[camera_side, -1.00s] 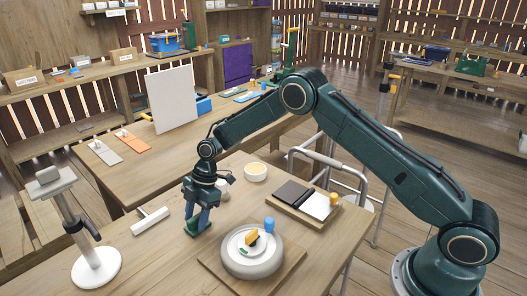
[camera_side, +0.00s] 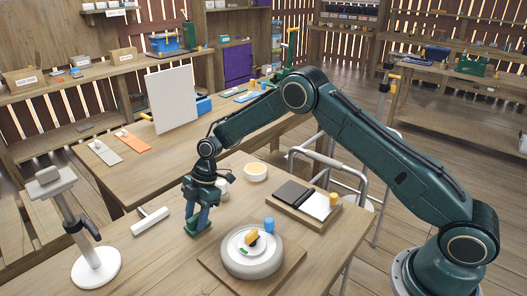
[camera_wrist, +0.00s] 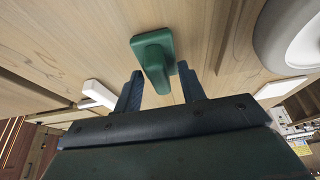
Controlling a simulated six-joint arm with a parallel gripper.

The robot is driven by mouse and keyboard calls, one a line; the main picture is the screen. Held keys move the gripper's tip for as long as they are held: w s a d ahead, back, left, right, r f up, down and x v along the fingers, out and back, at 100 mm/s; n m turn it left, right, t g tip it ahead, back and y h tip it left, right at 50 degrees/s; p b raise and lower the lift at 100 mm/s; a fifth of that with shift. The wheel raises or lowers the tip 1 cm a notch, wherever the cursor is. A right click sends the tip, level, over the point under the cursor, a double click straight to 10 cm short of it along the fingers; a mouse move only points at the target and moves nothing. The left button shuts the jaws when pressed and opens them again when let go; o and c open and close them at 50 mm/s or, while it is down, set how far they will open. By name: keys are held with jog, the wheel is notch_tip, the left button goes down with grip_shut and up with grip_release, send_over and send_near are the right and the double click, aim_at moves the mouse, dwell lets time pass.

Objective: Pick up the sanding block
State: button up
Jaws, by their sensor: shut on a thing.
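The sanding block appears to be the green block with a raised grip (camera_wrist: 155,58), lying on the wooden workbench in the wrist view. My gripper (camera_wrist: 162,80) points down at it, with one blue-grey finger on each side of its raised grip. The fingers are shut on the grip. In the side view my gripper (camera_side: 198,226) is low at the bench top, left of the round turntable. There the block is mostly hidden behind the fingers. It seems to rest on the bench.
The grey round turntable (camera_side: 252,266) with a white dish and a yellow piece stands to the right. A white T-shaped tool (camera_side: 150,221) lies to the left, near a white stand (camera_side: 97,268). A cream bowl (camera_side: 255,172) and a tray (camera_side: 275,207) are behind.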

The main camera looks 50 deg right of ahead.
aim_at(198, 215)
notch_tip(198, 215, up, 20)
jog(key=shift+f, duration=0.15)
dwell(0.4)
dwell(0.4)
jog(key=shift+o, duration=1.3)
jog(key=shift+c, duration=0.7)
jog(key=s+d+f, duration=0.2)
jog(key=s+d, duration=0.2)
jog(key=d, duration=0.3)
jog(key=s+d+f, duration=0.2)
jog(key=s+d, duration=0.2)
jog(key=d, duration=0.3)
jog(key=s+d+f, duration=0.2)
jog(key=s+d, duration=0.2)
jog(key=s, duration=0.3)
jog(key=s+d+f, duration=0.3)
jog(key=s+d, duration=0.2)
jog(key=s, duration=0.3)
jog(key=shift+s, duration=0.2)
